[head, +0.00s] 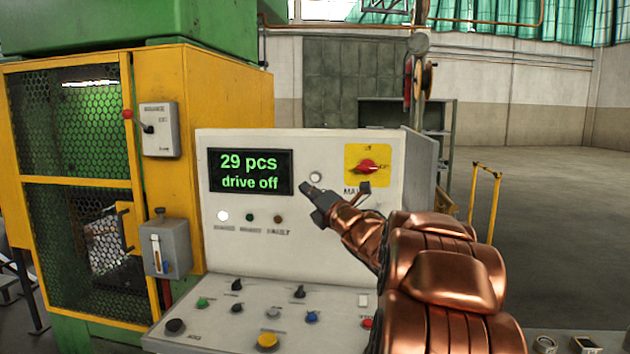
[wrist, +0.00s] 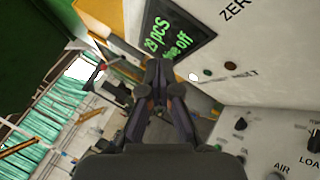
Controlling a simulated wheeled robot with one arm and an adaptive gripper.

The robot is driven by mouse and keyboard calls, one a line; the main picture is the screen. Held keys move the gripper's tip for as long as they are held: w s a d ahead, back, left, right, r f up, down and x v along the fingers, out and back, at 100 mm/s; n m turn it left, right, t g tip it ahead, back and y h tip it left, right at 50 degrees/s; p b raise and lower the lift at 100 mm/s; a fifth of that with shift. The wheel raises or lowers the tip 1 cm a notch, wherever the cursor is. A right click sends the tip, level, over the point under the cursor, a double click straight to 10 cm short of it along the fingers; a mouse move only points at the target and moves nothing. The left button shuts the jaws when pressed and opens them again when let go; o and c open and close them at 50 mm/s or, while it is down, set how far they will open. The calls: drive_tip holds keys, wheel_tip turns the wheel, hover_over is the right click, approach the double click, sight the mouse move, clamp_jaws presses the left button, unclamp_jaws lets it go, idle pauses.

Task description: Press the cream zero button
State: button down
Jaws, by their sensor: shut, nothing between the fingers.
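The cream zero button (head: 316,178) is a small round pale button on the upright face of the control cabinet (head: 330,240), just right of the display (head: 251,171). In the wrist view, the printed word ZERO shows at the top right edge, but I cannot make out the button there. My gripper (head: 306,188) is shut and empty, its tips just left of and below the button in the head view. I cannot tell how far the tips are from the panel. The shut fingers also show in the wrist view (wrist: 159,70). The display reads "29 pcs" and "drive off".
A red rotary switch (head: 367,167) on a yellow plate sits right of the button. A white lamp (head: 223,216) is lit below the display. The sloped desk below holds several knobs and a yellow button (head: 267,342). A yellow mesh guard (head: 70,190) stands left.

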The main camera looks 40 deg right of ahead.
sight(315, 178)
idle(0.4)
drive_tip(key=w+d+p, duration=0.5)
drive_tip(key=d+p, duration=0.1)
drive_tip(key=d, duration=0.1)
idle(0.6)
drive_tip(key=shift+d, duration=0.25)
idle(1.0)
drive_tip(key=shift+w+d+b, duration=0.2)
drive_tip(key=shift+w+b, duration=0.05)
drive_tip(key=shift+b, duration=0.15)
